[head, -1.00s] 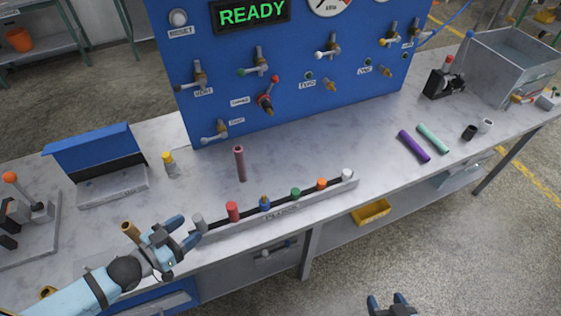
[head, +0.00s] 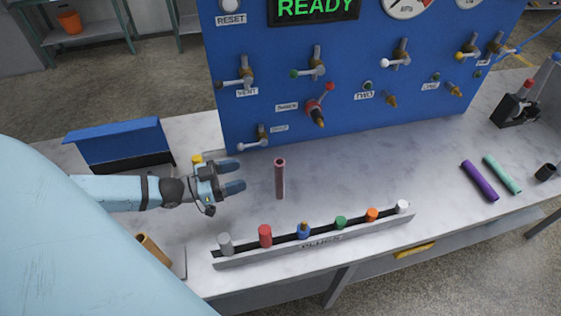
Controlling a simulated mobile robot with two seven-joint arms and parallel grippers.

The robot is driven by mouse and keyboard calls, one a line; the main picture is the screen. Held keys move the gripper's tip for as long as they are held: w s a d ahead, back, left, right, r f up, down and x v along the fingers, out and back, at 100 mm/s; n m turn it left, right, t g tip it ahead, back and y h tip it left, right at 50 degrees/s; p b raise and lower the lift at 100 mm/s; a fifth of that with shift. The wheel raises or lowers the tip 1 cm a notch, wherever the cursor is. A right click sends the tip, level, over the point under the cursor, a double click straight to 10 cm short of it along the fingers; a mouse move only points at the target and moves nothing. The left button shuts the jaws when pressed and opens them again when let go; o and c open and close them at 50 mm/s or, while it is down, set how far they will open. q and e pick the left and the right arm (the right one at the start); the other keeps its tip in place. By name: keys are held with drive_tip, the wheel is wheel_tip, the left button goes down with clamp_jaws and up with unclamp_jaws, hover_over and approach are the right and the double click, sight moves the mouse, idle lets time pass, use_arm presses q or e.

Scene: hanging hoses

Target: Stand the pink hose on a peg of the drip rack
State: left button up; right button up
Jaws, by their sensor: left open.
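The pink hose (head: 280,180) is a short, dull pink tube. It stands upright on the grey bench behind the plug rail, in front of the blue panel. My left gripper (head: 234,177) is open and empty. Its fingers point right, toward the hose, with a gap between them and it. I cannot make out the drip rack or its pegs in this view. My right gripper is not in view.
The plug rail (head: 340,243) holds several coloured plugs in front of the hose. The blue panel (head: 350,125) with valves rises behind. A purple hose (head: 480,181) and a mint hose (head: 502,174) lie at right. A brown tube (head: 153,249) is at lower left.

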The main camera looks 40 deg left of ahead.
sight(276, 167)
use_arm(q)
drive_tip(key=x, duration=0.9)
drive_tip(key=f+p+x, duration=0.1)
drive_tip(key=x, duration=0.3)
drive_tip(key=shift+w+d+r, duration=0.1)
drive_tip(key=shift+w+d, duration=0.1)
drive_tip(key=shift+w, duration=0.1)
drive_tip(key=shift+d, duration=0.1)
clamp_jaws()
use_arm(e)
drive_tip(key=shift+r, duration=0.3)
